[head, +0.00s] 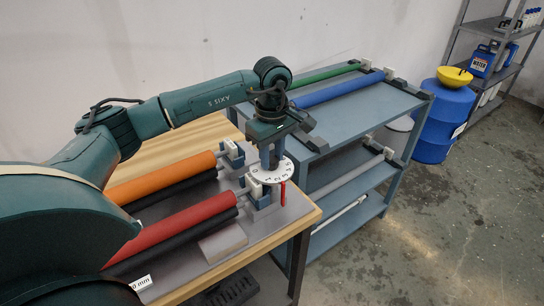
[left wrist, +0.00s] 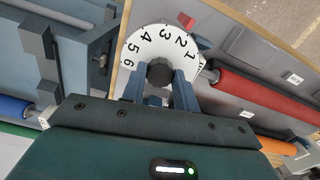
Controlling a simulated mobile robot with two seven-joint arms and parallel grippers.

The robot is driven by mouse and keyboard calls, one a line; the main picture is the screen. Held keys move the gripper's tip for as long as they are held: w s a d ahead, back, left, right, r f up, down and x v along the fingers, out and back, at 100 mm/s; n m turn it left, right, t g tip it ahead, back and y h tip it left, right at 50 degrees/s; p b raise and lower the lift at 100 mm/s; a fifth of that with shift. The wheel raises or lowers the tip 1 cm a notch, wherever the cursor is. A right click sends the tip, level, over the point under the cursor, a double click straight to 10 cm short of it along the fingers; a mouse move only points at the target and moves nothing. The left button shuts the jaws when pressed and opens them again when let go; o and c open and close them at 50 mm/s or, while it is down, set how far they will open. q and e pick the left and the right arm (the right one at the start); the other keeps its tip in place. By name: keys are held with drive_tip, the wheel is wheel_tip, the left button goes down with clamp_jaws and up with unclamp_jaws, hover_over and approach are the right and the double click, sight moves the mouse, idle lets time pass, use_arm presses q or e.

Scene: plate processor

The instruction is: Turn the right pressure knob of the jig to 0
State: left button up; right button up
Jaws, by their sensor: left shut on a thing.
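The jig (head: 218,243) lies on a wood-edged table and carries an orange roller and a red roller. A white numbered dial (head: 262,178) with a dark round knob sits at its right end, by the red roller. My left gripper (head: 271,158) points down over the dial. In the left wrist view its two blue fingers are shut on the dark knob (left wrist: 159,71). The dial (left wrist: 141,50) shows numbers 1 to 6 there, and a red pointer (left wrist: 186,20) outside its rim is nearest the 2. The 0 is not readable in that view. My right gripper is not in view.
The red roller (head: 185,221) and orange roller (head: 165,179) lie left of the dial. A blue-grey shelf cart (head: 350,120) with green and blue rollers stands close behind the table. A blue barrel (head: 440,125) stands farther right. Floor at the right is clear.

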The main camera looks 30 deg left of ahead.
sight(272, 159)
use_arm(q)
drive_tip(key=n+b, duration=0.1)
drive_tip(key=n, duration=0.3)
drive_tip(key=shift+n, duration=0.3)
drive_tip(key=n, duration=1)
drive_tip(key=shift+b, duration=0.35)
drive_tip(key=shift+w+a+n, duration=0.1)
drive_tip(key=shift+n, duration=2.2)
drive_tip(key=o, duration=1)
wheel_tip(272, 159, up, 13)
drive_tip(key=shift+r, duration=0.15)
